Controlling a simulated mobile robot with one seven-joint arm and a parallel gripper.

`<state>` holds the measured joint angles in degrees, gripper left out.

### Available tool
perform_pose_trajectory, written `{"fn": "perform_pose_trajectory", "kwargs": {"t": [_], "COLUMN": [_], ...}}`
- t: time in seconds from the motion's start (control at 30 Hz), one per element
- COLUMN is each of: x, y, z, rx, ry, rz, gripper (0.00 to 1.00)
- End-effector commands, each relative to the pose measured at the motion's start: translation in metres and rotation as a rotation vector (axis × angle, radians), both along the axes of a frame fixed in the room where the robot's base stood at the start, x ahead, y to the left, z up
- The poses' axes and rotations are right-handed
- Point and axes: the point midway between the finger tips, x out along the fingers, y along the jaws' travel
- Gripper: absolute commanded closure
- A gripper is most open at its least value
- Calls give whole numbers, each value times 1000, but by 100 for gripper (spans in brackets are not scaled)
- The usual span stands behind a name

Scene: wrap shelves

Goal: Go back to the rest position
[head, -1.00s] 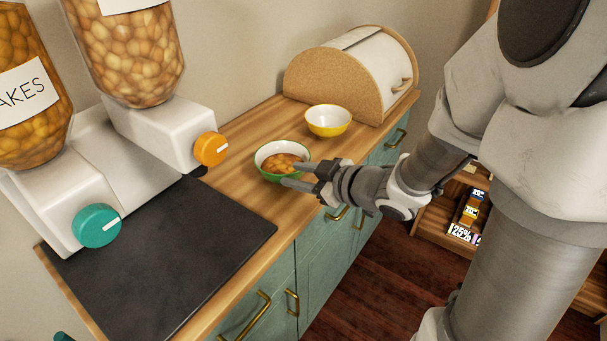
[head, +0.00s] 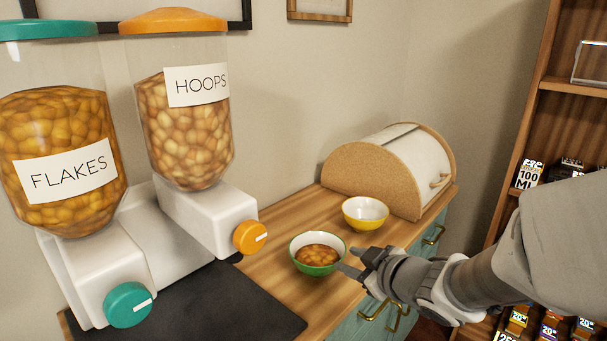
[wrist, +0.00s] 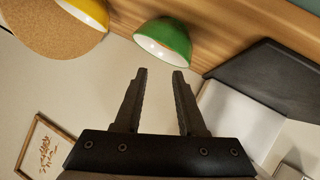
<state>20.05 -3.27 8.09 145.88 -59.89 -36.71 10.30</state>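My gripper (head: 350,259) is open and empty, just right of the green bowl (head: 315,268) in the head view. The green bowl stands on the wooden counter with orange-brown cereal in it. In the wrist view my gripper (wrist: 160,72) shows two fingers spread apart with nothing between them. The green bowl also appears there (wrist: 163,38), beyond the fingertips. Whether a fingertip touches the bowl's rim is hard to tell in the head view.
A yellow bowl (head: 365,212), looking empty, stands behind the green one, before a bread box (head: 375,172). Two cereal dispensers, Flakes (head: 65,150) and Hoops (head: 190,130), stand left by a dark mat (head: 235,310). Shelves (head: 520,130) with goods stand right.

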Motion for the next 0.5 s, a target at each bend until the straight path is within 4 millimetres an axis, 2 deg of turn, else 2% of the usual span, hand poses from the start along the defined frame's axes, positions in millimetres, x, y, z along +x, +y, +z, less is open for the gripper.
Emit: {"fn": "perform_pose_trajectory", "kwargs": {"t": [0.03,0.13,0.27,0.37,0.5], "x": [1,-2,-18,-39,-78], "y": [-5,-18,-30,-36,-42], "z": [10,23,36,44,50], "rx": [-35,-78,-97,-85,-32], "ry": [-3,20,77,144,266], "rz": [-58,-187,-335,-437,-561], "gripper": [61,61,61,61,61]}}
